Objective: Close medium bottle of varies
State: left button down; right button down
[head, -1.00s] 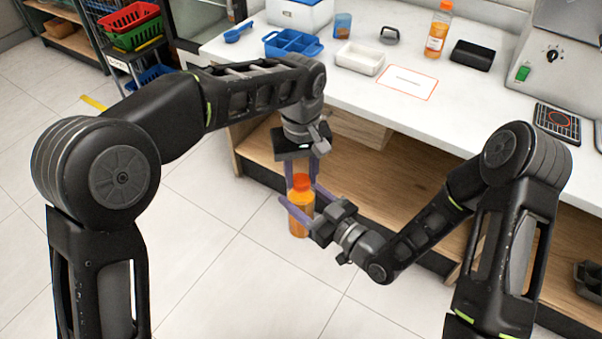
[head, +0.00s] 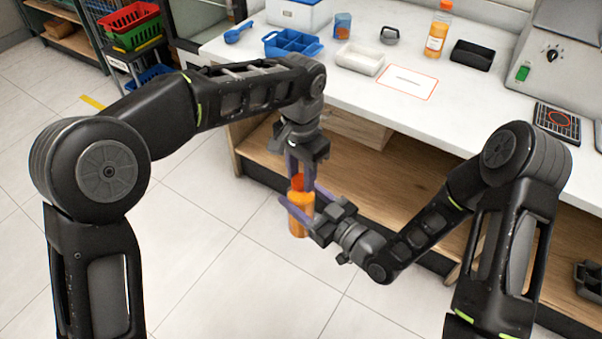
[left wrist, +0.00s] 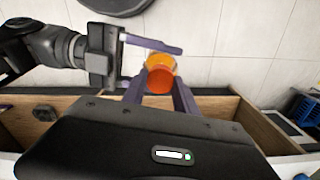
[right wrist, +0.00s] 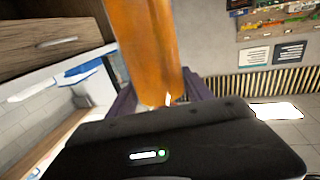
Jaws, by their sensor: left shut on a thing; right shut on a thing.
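An orange bottle (head: 300,215) with an orange-red cap (head: 298,182) is held upright in the air in front of the counter. My right gripper (head: 298,208) is shut on the bottle's body from the side; the bottle (right wrist: 145,50) fills the middle of the right wrist view. My left gripper (head: 302,178) points down from above and is shut on the cap. In the left wrist view the cap (left wrist: 160,80) sits between the left fingertips. The cap is on top of the bottle; whether it is fully tight cannot be told.
The white counter (head: 330,85) holds a second orange bottle (head: 438,30), a blue divided tray (head: 291,44), a white tray (head: 360,59), a black tray (head: 472,55) and a red-edged sheet (head: 407,82). The floor in front is clear.

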pick_arm(q)
jog(key=c, duration=1)
grip_release()
jog(key=shift+o, duration=0.2)
jog(key=shift+r, duration=0.1)
jog(key=shift+r, duration=2.2)
jog(key=shift+c, duration=0.4)
